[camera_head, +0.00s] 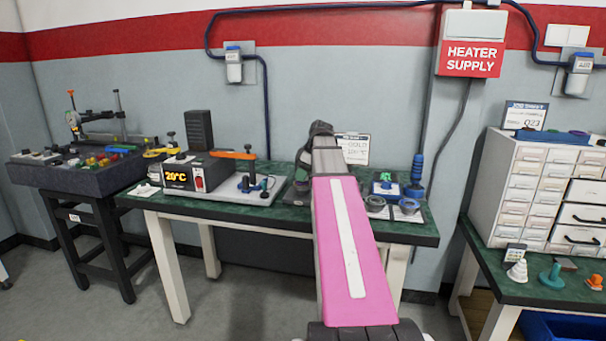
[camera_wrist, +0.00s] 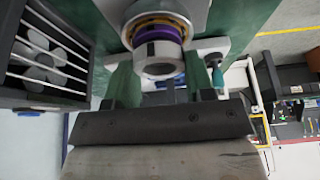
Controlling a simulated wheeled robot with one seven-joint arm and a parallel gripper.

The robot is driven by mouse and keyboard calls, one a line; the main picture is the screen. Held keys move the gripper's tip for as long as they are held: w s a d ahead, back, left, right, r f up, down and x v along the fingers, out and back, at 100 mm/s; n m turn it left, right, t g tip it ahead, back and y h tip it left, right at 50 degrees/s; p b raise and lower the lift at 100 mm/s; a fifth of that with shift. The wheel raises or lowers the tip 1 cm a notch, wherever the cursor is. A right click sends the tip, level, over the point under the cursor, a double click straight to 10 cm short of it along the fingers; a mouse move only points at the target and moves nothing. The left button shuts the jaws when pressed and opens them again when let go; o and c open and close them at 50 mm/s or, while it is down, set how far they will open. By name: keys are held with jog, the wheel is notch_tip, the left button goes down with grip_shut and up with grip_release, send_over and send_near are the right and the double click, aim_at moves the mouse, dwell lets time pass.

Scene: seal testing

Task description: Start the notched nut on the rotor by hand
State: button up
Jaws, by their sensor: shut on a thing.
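In the wrist view my gripper (camera_wrist: 159,76) has two green fingers, one on each side of a grey metal ring with dark notches, which I take for the notched nut (camera_wrist: 157,50). The fingers are shut on it. Behind the nut, and in line with it, are a purple ring (camera_wrist: 148,33) and a brass-coloured ring on a round part, which looks like the rotor (camera_wrist: 152,18). The nut is against or very close to this part; whether its thread has caught cannot be told. In the head view my pink arm hides the gripper, nut and rotor.
The green-topped bench (camera_head: 285,200) carries a heater unit (camera_head: 185,174) reading 20°C at the left. Grey rings (camera_head: 374,204) and a blue fixture (camera_head: 386,188) stand at the right. In the wrist view a dark barred box (camera_wrist: 45,55) is close by on the left.

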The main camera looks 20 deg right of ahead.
jog(key=shift+s+f, duration=0.1)
jog(key=shift+s+a+m+h, duration=0.1)
jog(key=shift+m+h, duration=0.2)
jog(key=shift+m, duration=0.7)
jog(key=o, duration=1.1)
jog(key=shift+c, duration=0.2)
notch_tip(320, 180, up, 9)
jog(key=shift+w, duration=0.2)
